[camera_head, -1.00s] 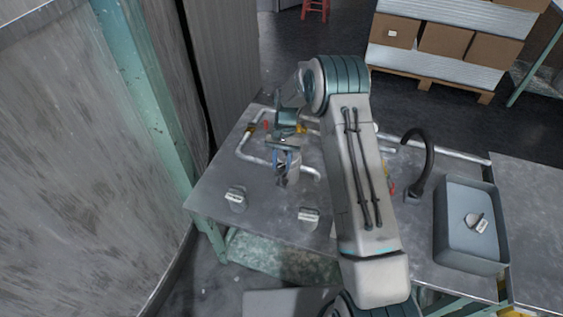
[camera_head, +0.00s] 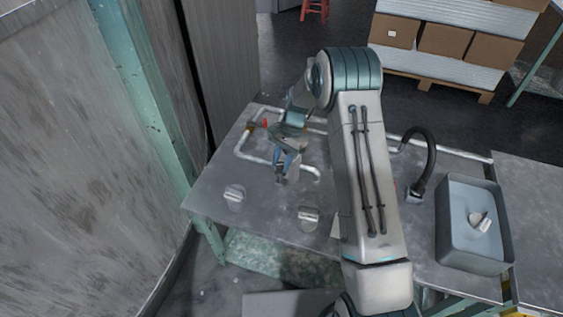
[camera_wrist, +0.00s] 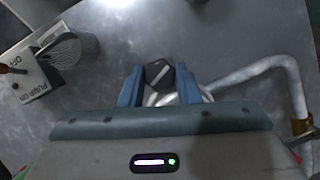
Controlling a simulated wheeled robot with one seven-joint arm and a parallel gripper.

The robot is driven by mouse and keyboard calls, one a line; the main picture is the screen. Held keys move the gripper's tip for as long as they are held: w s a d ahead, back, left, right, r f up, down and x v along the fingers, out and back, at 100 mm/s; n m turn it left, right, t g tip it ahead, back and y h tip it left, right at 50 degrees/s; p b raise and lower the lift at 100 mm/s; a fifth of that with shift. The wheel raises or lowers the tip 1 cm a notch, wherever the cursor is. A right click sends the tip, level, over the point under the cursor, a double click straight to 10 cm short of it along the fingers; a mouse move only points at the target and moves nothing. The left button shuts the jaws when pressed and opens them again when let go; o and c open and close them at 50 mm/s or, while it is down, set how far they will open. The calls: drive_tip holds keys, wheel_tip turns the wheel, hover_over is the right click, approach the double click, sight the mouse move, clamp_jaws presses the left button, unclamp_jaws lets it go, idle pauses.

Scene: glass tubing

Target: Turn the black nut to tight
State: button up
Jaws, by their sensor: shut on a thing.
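The black nut (camera_wrist: 158,73) sits between the two blue fingers of my gripper (camera_wrist: 159,84) in the wrist view, with a light bar-like mark across its top. The fingers touch it from both sides. Part of a pale glass fitting (camera_wrist: 168,99) shows just below it; the rest is hidden by my gripper. In the head view my gripper (camera_head: 284,166) points down at the end of the bent glass tube (camera_head: 253,158) on the table. The nut is small and dark there. I cannot tell how tight it is.
A pump switch box (camera_wrist: 35,80) stands left in the wrist view. A grey basin (camera_head: 470,245) and a black curved tap (camera_head: 424,160) are at right.

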drive_tip(key=shift+r+m, duration=0.1)
drive_tip(key=shift+m, duration=0.3)
drive_tip(key=o, duration=1)
